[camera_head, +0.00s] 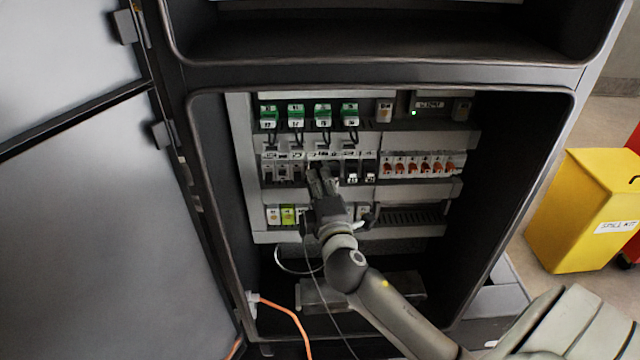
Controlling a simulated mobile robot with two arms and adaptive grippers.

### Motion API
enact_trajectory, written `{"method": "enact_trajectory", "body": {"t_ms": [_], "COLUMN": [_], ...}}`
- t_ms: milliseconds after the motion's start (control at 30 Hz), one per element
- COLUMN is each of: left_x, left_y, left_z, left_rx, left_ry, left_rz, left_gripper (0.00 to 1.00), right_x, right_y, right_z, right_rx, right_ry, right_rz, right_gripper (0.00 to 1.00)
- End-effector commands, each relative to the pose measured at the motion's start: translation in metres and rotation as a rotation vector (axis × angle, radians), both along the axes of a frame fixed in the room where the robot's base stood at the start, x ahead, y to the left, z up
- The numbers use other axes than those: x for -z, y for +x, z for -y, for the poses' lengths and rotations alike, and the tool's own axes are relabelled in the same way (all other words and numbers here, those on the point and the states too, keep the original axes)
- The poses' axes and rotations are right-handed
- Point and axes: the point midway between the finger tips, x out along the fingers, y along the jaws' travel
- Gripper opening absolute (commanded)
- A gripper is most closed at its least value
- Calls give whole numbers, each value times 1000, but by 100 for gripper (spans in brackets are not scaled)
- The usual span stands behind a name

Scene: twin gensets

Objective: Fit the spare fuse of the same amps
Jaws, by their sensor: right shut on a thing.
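My right gripper (322,182) reaches into the open cabinet, fingers up at the middle row of modules. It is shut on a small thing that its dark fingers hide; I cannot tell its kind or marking. Grey modules (283,171) stand left of the fingers, and black-and-white ones (361,171) stand right of them. In the lower row, a white module (273,215) and a yellow-green module (288,215) sit left of my wrist. No amp figures are readable, and I cannot tell which part is the spare fuse. My left gripper is not in view.
Modules with orange levers (420,168) fill the middle row's right side. Green modules (309,115) with black wires sit above. The cabinet's side edges (528,215) frame the opening. An orange cable (290,316) runs out below. A yellow spill-kit bin (580,210) stands outside right.

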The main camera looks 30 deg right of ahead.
Motion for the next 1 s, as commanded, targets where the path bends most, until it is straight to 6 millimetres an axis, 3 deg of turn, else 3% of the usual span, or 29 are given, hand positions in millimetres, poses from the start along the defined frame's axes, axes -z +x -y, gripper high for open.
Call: {"method": "enact_trajectory", "body": {"t_ms": [1000], "left_x": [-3], "left_y": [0], "left_z": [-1], "left_rx": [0], "left_ry": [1], "left_rz": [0], "left_gripper": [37], "right_x": [0], "right_y": [7], "right_z": [5], "right_rx": [1], "right_ry": [0], "right_rz": [0], "right_gripper": [0]}}
